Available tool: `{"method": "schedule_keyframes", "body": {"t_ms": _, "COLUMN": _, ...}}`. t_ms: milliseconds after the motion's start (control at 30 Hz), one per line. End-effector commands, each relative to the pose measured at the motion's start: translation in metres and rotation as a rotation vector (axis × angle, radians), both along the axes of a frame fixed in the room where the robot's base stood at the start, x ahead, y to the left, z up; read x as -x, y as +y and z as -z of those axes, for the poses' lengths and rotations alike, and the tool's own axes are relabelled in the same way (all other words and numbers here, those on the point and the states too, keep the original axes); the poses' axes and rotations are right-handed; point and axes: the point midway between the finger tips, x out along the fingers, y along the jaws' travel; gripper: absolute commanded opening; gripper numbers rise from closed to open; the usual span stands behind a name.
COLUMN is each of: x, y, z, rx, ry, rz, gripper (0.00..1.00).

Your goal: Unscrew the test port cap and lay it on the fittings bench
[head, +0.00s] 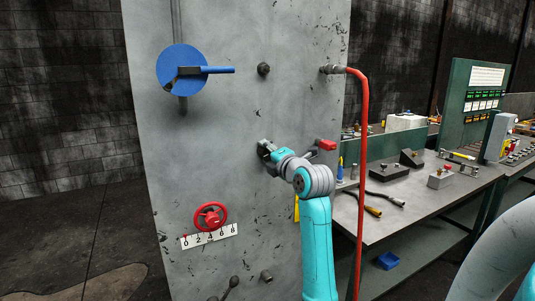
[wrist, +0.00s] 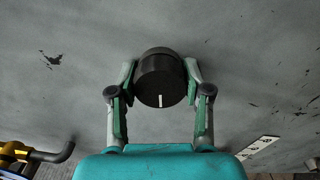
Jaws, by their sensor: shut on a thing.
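The test port cap (wrist: 161,80) is a dark round cap with a white line on its side, on the grey panel (head: 165,140). In the wrist view it sits between my fingertips. My gripper (wrist: 160,78) is shut on it, with a finger on either side. In the head view my gripper (head: 268,150) is against the panel's middle and hides the cap. I cannot tell whether the cap is still threaded on. The fittings bench (head: 425,205) stands to the right of the panel.
The panel carries a blue disc with a handle (head: 182,72), a red handwheel (head: 209,217) above a number scale (head: 209,236), and a red hose (head: 362,150) hanging right of my arm. Dark blocks (head: 388,171), cables and a grey box (head: 440,178) occupy the bench; its front middle is clear.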

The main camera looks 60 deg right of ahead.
Motion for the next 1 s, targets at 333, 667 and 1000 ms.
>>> {"method": "schedule_keyframes", "body": {"t_ms": 333, "x": -0.0007, "y": 0.0002, "z": -0.0010, "rx": 0.157, "ry": 0.094, "rz": -0.001, "gripper": 0.13}}
{"method": "schedule_keyframes", "body": {"t_ms": 667, "x": -0.0007, "y": 0.0001, "z": -0.0011, "rx": 0.184, "ry": 0.109, "rz": -0.001, "gripper": 0.13}}
{"method": "schedule_keyframes", "body": {"t_ms": 1000, "x": -0.0007, "y": 0.0001, "z": -0.0012, "rx": 0.326, "ry": 0.197, "rz": -0.001, "gripper": 0.13}}
